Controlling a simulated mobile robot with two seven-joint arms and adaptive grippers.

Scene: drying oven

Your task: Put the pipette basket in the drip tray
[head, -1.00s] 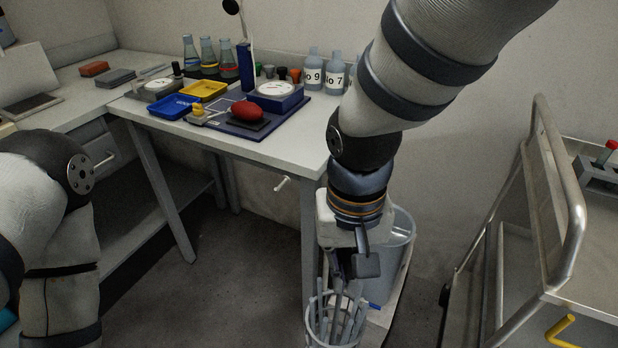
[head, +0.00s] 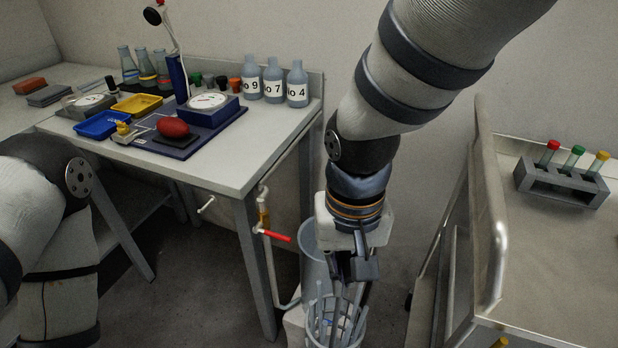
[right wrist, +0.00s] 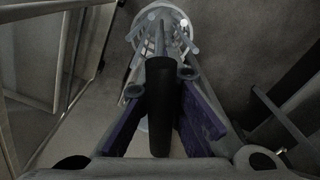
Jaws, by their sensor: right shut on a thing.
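The pipette basket (head: 337,338) is a pale grey, round container holding several thin sticks, low in the middle of the head view. Its lower part is cut off by the picture edge. In the right wrist view the basket (right wrist: 160,20) hangs beyond the fingers. My right gripper (head: 350,280) is shut on its dark upright handle (right wrist: 160,105), which lies between the purple finger pads. The basket is upright or nearly so. My left arm shows at the left, but its gripper is out of view. I cannot pick out the drip tray.
A white bench (head: 235,170) at left carries bottles, flasks, a blue tray (head: 103,124) and a yellow tray (head: 137,104). A grey bin (head: 312,250) and a red-handled valve (head: 276,237) are behind the basket. A metal trolley (head: 560,270) with a tube rack (head: 560,186) stands at right.

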